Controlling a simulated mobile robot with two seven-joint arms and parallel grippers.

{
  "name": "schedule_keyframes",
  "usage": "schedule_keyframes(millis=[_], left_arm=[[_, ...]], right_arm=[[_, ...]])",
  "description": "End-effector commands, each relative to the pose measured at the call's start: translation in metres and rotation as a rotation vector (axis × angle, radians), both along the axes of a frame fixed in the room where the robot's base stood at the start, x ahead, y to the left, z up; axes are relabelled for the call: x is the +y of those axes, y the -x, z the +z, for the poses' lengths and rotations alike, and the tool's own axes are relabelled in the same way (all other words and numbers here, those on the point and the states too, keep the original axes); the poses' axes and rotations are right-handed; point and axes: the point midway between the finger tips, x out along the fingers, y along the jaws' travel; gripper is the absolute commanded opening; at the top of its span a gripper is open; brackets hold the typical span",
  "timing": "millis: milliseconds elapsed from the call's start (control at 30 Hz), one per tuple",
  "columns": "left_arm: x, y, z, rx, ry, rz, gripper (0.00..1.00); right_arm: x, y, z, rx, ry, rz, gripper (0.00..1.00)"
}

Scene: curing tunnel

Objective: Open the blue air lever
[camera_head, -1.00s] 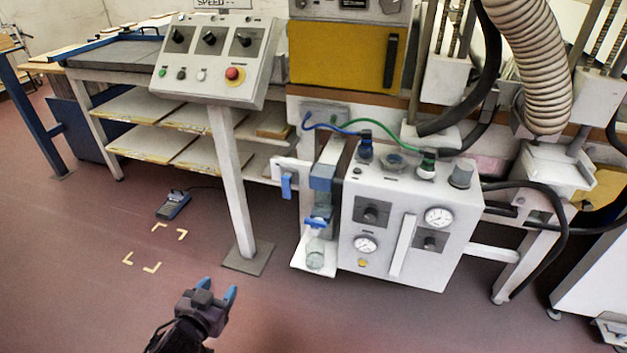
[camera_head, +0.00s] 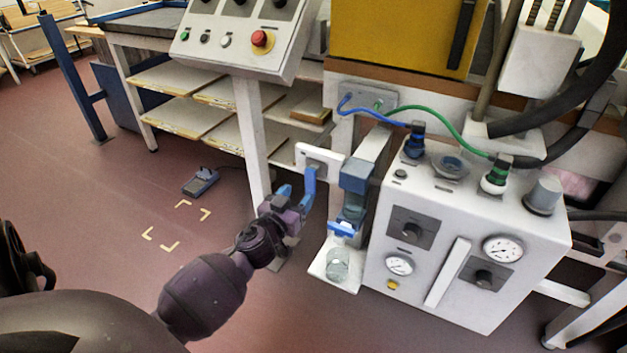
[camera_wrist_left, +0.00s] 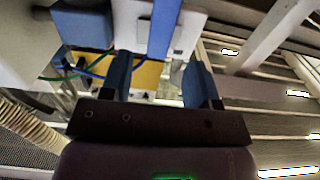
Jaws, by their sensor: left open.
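The blue air lever (camera_head: 309,187) hangs down from a white plate (camera_head: 318,160) left of the white control box. In the left wrist view the lever (camera_wrist_left: 162,28) is a blue upright bar ahead, between the lines of the two fingers. My left gripper (camera_head: 291,197) is open and empty, close to the lever's left side. Its blue-grey fingers stand apart in the left wrist view (camera_wrist_left: 161,82). I cannot tell whether a finger touches the lever. My right gripper is out of view.
The white control box (camera_head: 460,260) with gauges and the filter unit with a clear bowl (camera_head: 337,264) stand right of the lever. A pedestal with a button panel (camera_head: 240,40) stands behind.

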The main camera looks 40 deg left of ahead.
Motion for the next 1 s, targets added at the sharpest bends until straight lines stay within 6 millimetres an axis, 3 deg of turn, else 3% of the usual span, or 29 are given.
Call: schedule_keyframes(millis=[200,400,867,1000], left_arm=[[0.009,-0.038,-0.002,0.004,-0.003,-0.002,0.55],[0.014,-0.061,-0.002,0.003,-0.001,-0.001,0.55],[0.017,-0.071,-0.001,0.002,0.0,0.0,0.55],[0.017,-0.071,-0.001,0.002,0.0,0.0,0.35]], right_arm=[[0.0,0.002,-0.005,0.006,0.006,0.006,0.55],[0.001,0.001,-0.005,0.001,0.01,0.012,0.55],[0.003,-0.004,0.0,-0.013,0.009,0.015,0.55],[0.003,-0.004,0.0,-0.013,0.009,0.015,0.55]])
